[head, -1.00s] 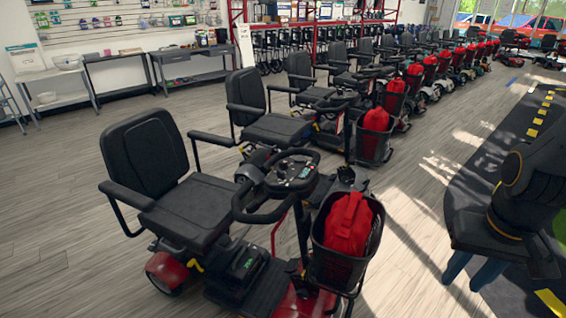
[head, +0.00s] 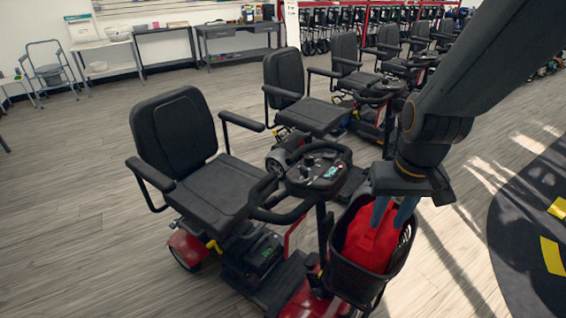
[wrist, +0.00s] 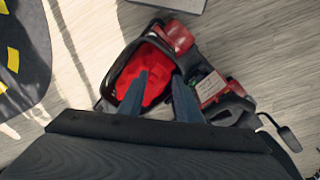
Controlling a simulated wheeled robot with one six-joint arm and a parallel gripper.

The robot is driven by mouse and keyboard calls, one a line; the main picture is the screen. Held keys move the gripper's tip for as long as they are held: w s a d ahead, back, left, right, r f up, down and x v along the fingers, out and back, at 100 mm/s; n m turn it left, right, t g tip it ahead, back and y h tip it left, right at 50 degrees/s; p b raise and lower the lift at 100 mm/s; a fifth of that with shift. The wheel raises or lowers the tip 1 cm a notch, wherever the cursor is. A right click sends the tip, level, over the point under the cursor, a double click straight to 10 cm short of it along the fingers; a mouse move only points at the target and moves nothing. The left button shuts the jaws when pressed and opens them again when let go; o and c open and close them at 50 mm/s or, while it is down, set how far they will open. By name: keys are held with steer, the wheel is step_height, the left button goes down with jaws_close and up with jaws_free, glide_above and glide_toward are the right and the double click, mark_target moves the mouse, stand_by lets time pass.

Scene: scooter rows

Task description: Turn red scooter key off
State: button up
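The nearest red scooter (head: 300,300) has a black seat, a looped handlebar and a dark control console (head: 320,168) with a small lit display. The key is too small to make out on the console. A black front basket (head: 360,285) holds a red bag (head: 370,240), which also shows in the wrist view (wrist: 152,85). My gripper (head: 393,218) points down over the basket, to the right of the console. Its two bluish fingers are apart with nothing held between them; they also show in the wrist view (wrist: 158,88). I cannot tell whether they touch the bag.
More scooters (head: 290,95) stand in a row behind, close to this one. Grey tables (head: 240,45) line the back wall. The wooden floor (head: 80,240) at the left is clear. A dark mat with yellow marks (head: 530,230) lies at the right.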

steer(key=w+a+r+n+t+p, duration=0.2)
steer(key=w+a+n, duration=0.1)
steer(key=w+a, duration=0.75)
steer(key=n+t+y+p, duration=0.1)
steer(key=n, duration=0.2)
glide_toward(305, 169)
steer(key=f, duration=0.2)
steer(key=shift+w+p+x, duration=0.15)
steer(key=shift+p+x, duration=0.3)
steer(key=shift+x, duration=1.4)
steer(key=shift+w+p+x, duration=0.2)
steer(key=shift+p+x, duration=0.2)
steer(key=shift+x, duration=1.45)
steer(key=shift+r, duration=0.15)
steer(key=shift+c, duration=0.2)
jaws_close()
